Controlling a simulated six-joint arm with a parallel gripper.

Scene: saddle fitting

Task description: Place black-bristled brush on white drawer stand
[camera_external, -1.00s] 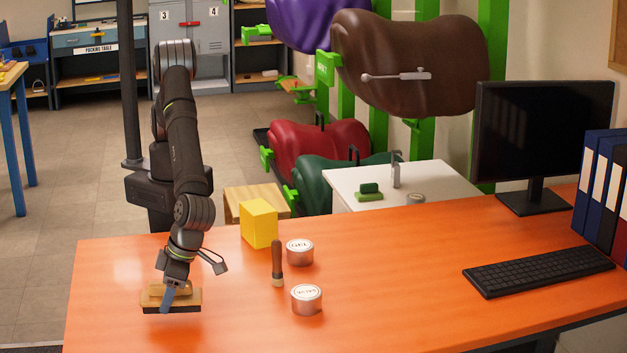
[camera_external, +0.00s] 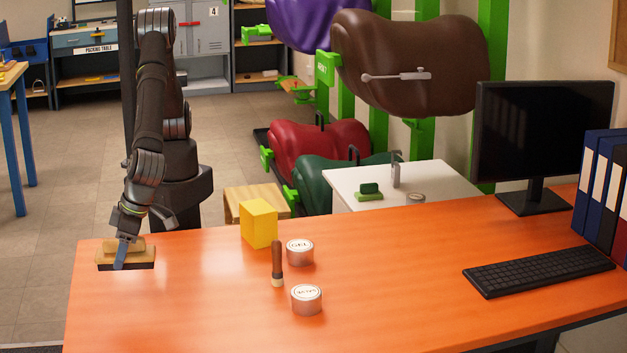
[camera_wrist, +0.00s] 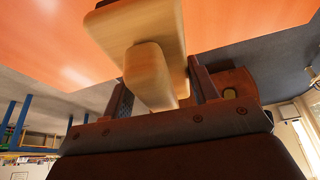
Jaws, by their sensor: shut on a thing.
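My gripper (camera_external: 123,252) is shut on the black-bristled brush (camera_external: 141,257), a wooden brush with a dark bristle edge along its underside. The brush is at the left end of the orange table, seemingly raised above it. The white drawer stand (camera_external: 345,180) stands behind the table, right of centre, far from my gripper. A green brush (camera_external: 369,192), a grey upright item (camera_external: 396,172) and a round tin (camera_external: 416,198) are on its top.
On the orange table (camera_external: 400,290) stand a yellow block (camera_external: 259,223), a GEL tin (camera_external: 300,252), a second tin (camera_external: 306,299) and an upright wooden-handled brush (camera_external: 277,264). A keyboard (camera_external: 540,270), monitor (camera_external: 543,130) and binders (camera_external: 605,190) occupy the right. Saddles hang behind the stand.

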